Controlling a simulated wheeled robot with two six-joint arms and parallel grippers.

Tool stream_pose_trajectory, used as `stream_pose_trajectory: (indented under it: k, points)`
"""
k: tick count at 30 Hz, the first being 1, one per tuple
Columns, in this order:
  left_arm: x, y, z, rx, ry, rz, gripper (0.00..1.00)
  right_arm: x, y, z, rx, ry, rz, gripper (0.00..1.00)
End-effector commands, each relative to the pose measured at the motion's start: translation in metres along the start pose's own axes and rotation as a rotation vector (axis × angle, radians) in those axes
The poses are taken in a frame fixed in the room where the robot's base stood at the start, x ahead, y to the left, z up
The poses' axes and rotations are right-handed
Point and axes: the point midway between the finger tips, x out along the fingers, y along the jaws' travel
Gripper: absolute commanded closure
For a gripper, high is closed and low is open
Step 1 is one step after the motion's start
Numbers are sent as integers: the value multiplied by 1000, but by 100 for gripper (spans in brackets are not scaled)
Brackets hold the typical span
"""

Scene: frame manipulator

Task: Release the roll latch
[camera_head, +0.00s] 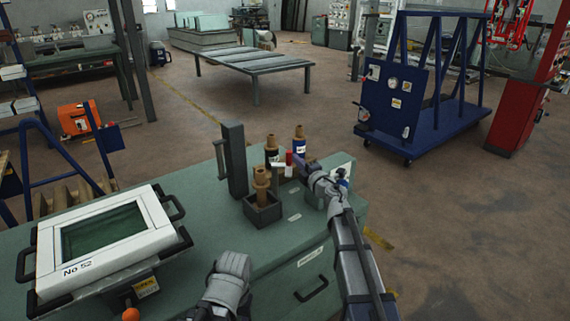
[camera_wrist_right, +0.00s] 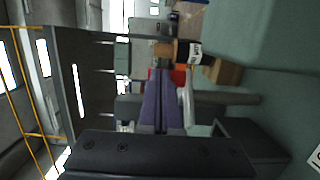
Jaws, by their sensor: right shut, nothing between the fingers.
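My right gripper (camera_head: 301,162) reaches over the green bench in the head view, beside a small red part (camera_head: 289,157) with a pale lever-like piece (camera_head: 279,166). In the right wrist view its purple fingers (camera_wrist_right: 161,100) are together and empty. The red part (camera_wrist_right: 179,76) shows behind the fingertips, and the pale piece (camera_wrist_right: 187,106) lies close beside them; contact is unclear. I cannot tell for certain which part is the roll latch.
A dark post (camera_head: 234,160) and rolls with wooden-coloured ends (camera_head: 261,183) stand close to the right gripper. A white framed panel (camera_head: 103,238) lies at the bench's left. A blue wheeled rack (camera_head: 425,110) stands on the floor beyond.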

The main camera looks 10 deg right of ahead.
Motion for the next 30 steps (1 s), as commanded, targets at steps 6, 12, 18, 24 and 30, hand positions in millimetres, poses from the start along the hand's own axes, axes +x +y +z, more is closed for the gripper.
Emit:
stream_pose_trajectory:
  k: [6, 12, 18, 24, 30]
  points:
    - [0, 0, 0, 0, 0, 0, 50, 13, 0, 14, 0, -3, 0, 100]
    - [0, 0, 0, 0, 0, 0, 50, 21, 0, 20, 0, -3, 0, 100]
    - [0, 0, 0, 0, 0, 0, 50, 21, 0, 20, 0, -3, 0, 100]
    - [0, 0, 0, 0, 0, 0, 50, 21, 0, 19, 0, -3, 0, 100]
    - [0, 0, 0, 0, 0, 0, 50, 21, 0, 19, 0, -3, 0, 100]
